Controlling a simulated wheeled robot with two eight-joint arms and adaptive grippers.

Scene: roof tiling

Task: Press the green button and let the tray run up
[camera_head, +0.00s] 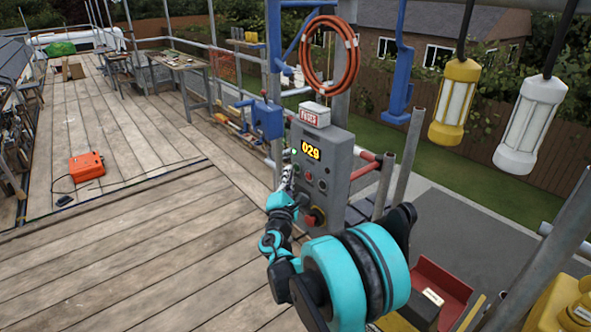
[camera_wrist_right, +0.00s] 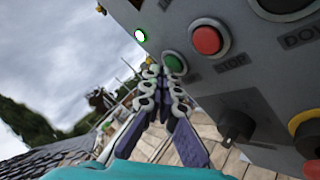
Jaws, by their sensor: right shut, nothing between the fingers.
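The grey control box (camera_head: 338,148) stands on a post right of the deck, with a yellow "029" display (camera_head: 310,152). In the right wrist view the green button (camera_wrist_right: 175,63) sits beside the red STOP button (camera_wrist_right: 207,40). A small green lamp (camera_wrist_right: 140,35) glows above it. My right gripper (camera_wrist_right: 161,72) is shut and empty, its fingertips right at the green button; I cannot tell whether they touch. In the head view the gripper (camera_head: 288,178) is at the box's left side, and the green button is hidden. I cannot clearly identify the tray. My left gripper is out of view.
A black rotary knob (camera_wrist_right: 236,126) and a red-and-yellow emergency knob (camera_head: 314,217) project from the panel. An orange case (camera_head: 87,167) lies on the deck. A red piece (camera_head: 441,283) is low at right. Two lamps (camera_head: 455,100) hang at upper right.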

